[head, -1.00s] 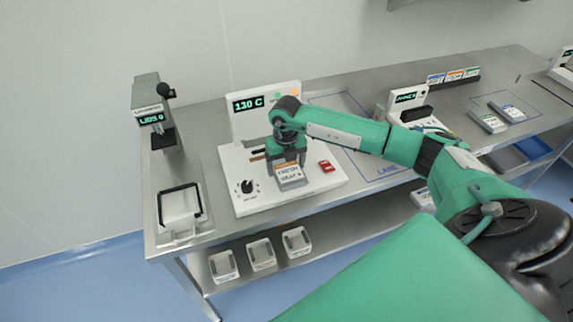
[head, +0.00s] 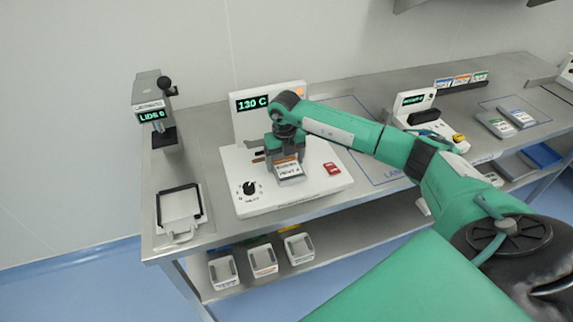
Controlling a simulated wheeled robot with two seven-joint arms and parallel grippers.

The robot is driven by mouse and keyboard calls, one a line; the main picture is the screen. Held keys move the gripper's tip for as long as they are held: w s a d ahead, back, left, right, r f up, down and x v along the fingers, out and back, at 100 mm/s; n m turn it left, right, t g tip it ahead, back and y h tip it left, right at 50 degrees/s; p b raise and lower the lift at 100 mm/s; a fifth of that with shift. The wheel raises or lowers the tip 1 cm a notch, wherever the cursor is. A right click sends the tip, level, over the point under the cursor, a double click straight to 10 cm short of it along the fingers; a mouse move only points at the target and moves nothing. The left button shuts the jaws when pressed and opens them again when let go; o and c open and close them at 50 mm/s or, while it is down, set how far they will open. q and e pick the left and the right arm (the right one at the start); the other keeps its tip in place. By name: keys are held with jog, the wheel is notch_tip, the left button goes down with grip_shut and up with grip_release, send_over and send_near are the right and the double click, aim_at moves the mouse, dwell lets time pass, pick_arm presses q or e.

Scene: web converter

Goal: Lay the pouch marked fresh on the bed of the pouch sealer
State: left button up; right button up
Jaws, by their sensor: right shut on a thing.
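The pouch (head: 288,171) is a small grey packet with an orange-edged white label; its print is too blurred to read surely. My right gripper (head: 285,158) points down and is shut on it. The pouch is over the white bed of the pouch sealer (head: 310,193); I cannot tell whether it touches the bed. The sealer has an upright panel reading about 120 or 130 C, a black dial at front left and a red block at right. The gripper hides part of the sealer's middle. My left gripper is not in view.
A lid press (head: 153,108) and a framed white tray (head: 180,207) stand left of the sealer. A smaller white machine (head: 414,104) and grey pouches (head: 506,121) are at right. Several white bins (head: 262,259) sit on the lower shelf. The outlined lane (head: 375,165) is mostly clear.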

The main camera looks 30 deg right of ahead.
jog(key=shift+w, duration=0.2)
jog(key=o, duration=1)
